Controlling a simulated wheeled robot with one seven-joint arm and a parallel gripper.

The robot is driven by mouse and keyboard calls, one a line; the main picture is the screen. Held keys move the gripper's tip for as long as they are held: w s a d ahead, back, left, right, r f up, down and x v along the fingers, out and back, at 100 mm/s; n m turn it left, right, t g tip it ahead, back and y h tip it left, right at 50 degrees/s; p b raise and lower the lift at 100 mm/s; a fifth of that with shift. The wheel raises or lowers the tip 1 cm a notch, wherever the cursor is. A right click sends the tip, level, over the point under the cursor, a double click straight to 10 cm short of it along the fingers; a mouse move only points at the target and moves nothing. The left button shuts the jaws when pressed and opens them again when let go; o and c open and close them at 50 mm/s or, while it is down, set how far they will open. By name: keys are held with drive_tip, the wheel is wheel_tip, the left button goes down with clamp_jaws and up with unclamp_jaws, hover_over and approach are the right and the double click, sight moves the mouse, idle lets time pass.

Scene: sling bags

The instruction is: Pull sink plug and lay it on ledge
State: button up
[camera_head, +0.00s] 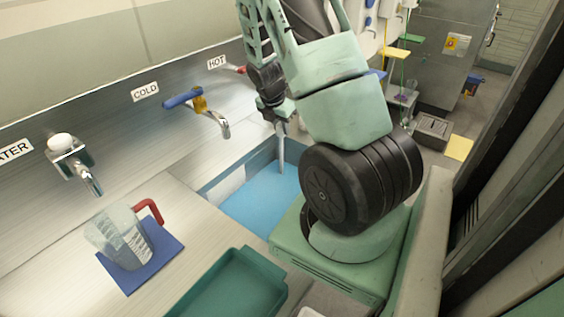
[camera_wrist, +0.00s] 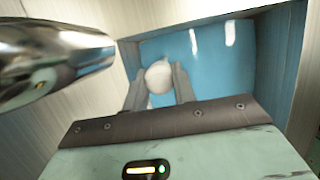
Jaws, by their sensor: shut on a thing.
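The sink (camera_head: 240,180) is a rectangular basin with a blue interior, set in the metal counter. My gripper (camera_head: 281,165) points down into it in the head view, where the fingers hide what they hold. In the wrist view, my gripper (camera_wrist: 158,85) is shut on a pale rounded thing, which looks like the sink plug (camera_wrist: 158,75), against the blue. I cannot tell whether the plug is seated or lifted. The metal ledge (camera_head: 185,217) runs along the sink's left side.
A chrome tap (camera_head: 215,122) stands above the sink and looms close in the wrist view (camera_wrist: 55,60). A clear jug (camera_head: 122,240) with a red handle stands on a blue mat (camera_head: 165,251). A green tray (camera_head: 235,290) lies in front. Counter between jug and sink is clear.

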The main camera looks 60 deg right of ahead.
drive_tip(key=shift+r, duration=0.2)
wheel_tip(320, 180, up, 4)
drive_tip(key=p, duration=0.4)
drive_tip(key=shift+f, duration=0.1)
idle(0.4)
